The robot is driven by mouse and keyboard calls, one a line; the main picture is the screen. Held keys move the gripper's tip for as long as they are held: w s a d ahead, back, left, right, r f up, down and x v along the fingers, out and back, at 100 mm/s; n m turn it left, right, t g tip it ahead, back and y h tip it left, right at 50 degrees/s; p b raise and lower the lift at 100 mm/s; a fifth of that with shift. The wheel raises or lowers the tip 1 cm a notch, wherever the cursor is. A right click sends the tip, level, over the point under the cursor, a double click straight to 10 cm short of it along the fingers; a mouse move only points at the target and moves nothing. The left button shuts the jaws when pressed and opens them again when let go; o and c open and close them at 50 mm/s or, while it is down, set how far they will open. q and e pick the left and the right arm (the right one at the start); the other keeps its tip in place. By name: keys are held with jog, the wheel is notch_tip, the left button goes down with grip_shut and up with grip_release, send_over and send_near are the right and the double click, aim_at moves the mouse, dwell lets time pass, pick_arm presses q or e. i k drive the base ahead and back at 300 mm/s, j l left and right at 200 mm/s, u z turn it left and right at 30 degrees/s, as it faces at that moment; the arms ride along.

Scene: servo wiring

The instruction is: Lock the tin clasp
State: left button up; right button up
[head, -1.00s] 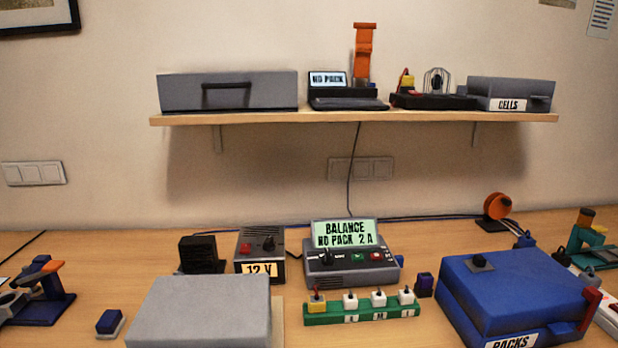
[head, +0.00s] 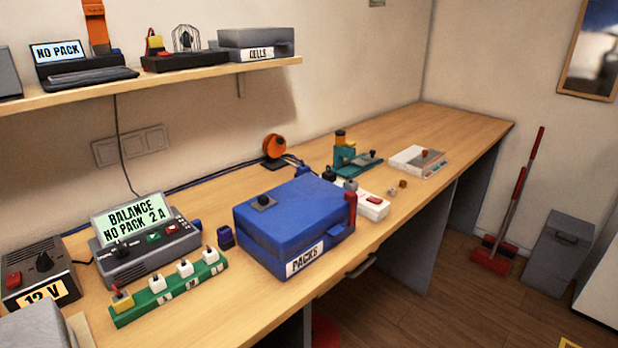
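A blue tin labelled PACKS (head: 290,220) sits on the workbench near the middle of the head view. Its lid is down, with a small dark knob (head: 263,202) on top. A red clasp (head: 351,207) stands upright at the tin's right end, close against its side. I cannot tell from here whether the clasp is locked. Neither of my grippers is in view.
Left of the tin are a green strip with several white plugs (head: 168,290), a balance charger (head: 145,240) and a 12 V supply (head: 38,275). A white power strip (head: 372,206) lies just behind the clasp. The bench's far right end is clear.

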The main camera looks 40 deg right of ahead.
aim_at(350, 196)
jog(key=z, duration=1.35)
